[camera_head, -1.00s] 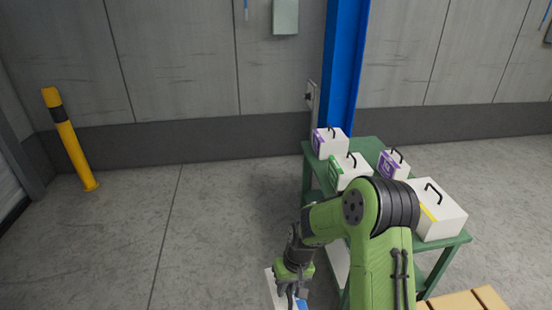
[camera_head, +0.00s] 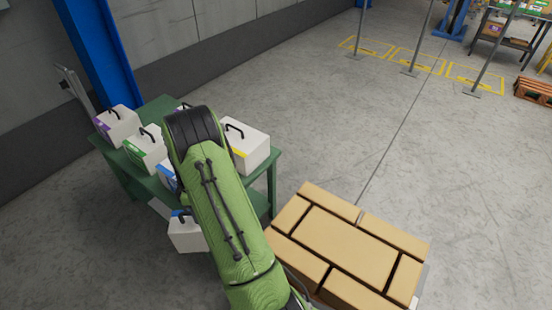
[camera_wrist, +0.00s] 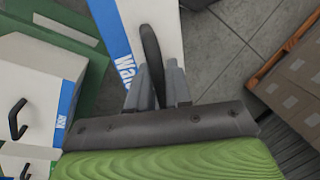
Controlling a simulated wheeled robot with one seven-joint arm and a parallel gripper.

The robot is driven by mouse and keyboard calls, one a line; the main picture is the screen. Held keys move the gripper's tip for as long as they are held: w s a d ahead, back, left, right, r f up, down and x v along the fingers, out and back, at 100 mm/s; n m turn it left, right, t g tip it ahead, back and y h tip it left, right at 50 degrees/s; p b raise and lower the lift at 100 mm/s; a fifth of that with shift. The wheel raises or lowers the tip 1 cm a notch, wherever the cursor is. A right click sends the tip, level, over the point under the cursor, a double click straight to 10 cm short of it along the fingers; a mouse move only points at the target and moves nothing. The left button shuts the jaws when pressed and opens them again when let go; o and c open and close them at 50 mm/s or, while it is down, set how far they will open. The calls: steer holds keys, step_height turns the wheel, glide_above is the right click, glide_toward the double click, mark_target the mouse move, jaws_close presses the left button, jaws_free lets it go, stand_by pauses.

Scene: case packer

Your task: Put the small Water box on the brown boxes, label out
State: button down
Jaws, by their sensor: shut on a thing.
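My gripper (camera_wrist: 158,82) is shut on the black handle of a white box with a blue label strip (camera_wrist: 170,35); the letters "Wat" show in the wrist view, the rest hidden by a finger. In the head view this seems to be the white box (camera_head: 187,235) left of my arm, off the table's front edge; my arm hides part of it and the gripper. The brown boxes (camera_head: 337,240) form a flat-topped layer at lower right, apart from the held box. Their side (camera_wrist: 293,88) shows at right in the wrist view.
A green table (camera_head: 150,108) holds several white handled boxes: a purple-labelled one (camera_head: 118,122), a green-labelled one (camera_head: 146,148), a yellow-labelled one (camera_head: 247,147). A blue-labelled box (camera_wrist: 45,85) stands left in the wrist view. Bare floor (camera_head: 330,130) lies behind the brown boxes.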

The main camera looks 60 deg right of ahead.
steer(key=s+d+r+n+p, duration=0.2)
steer(key=s+d+r+n, duration=0.2)
steer(key=s+d, duration=0.4)
steer(key=s+d+r+n+g+h+p, duration=0.1)
steer(key=s+d+n, duration=0.4)
steer(key=d, duration=0.8)
steer(key=shift+s+r+n+p, duration=0.3)
steer(key=shift+s+r+p, duration=0.5)
steer(key=shift+s+r, duration=0.8)
steer(key=shift+s+f, duration=0.2)
steer(key=shift+f, duration=0.05)
steer(key=w+d+b+x, duration=0.1)
steer(key=w+b+x, duration=0.2)
steer(key=b+x, duration=1)
steer(key=shift+w+x, duration=0.3)
steer(key=shift+x, duration=2.55)
steer(key=shift+d+f+b, duration=0.3)
steer(key=shift+f+b, duration=0.05)
steer(key=shift+f, duration=0.1)
steer(key=c, duration=1)
jaws_free()
steer(key=shift+o, duration=0.2)
